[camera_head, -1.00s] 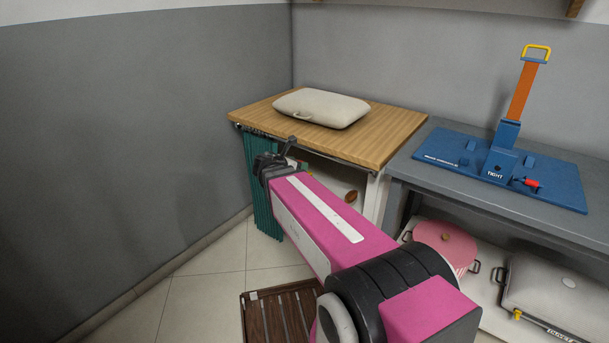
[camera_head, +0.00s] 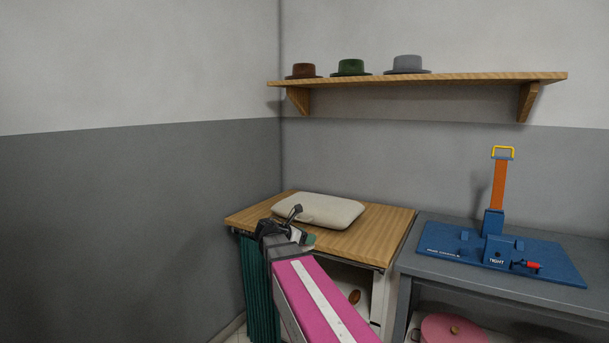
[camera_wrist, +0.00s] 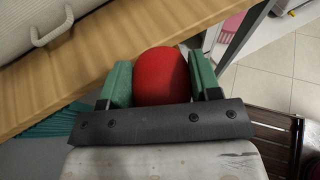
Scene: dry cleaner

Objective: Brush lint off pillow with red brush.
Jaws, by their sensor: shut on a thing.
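A cream pillow-shaped piece (camera_head: 318,210) lies on the wooden table top (camera_head: 376,236) in the corner. Its pale handle and one edge show at the upper left of the wrist view (camera_wrist: 28,22). My gripper (camera_head: 300,238) is at the front edge of the table, apart from the pillow. In the wrist view its green fingers (camera_wrist: 160,84) are shut on a rounded red thing (camera_wrist: 162,76), which I take to be the red brush. Its bristles are hidden, and the head view does not show the red part clearly.
A grey bench (camera_head: 480,272) with a blue clamp-like device (camera_head: 500,254) stands to the right. A shelf (camera_head: 420,80) with three hats hangs above. A green curtain (camera_head: 258,285) hangs below the table. A slatted brown stool (camera_wrist: 270,135) stands on the floor.

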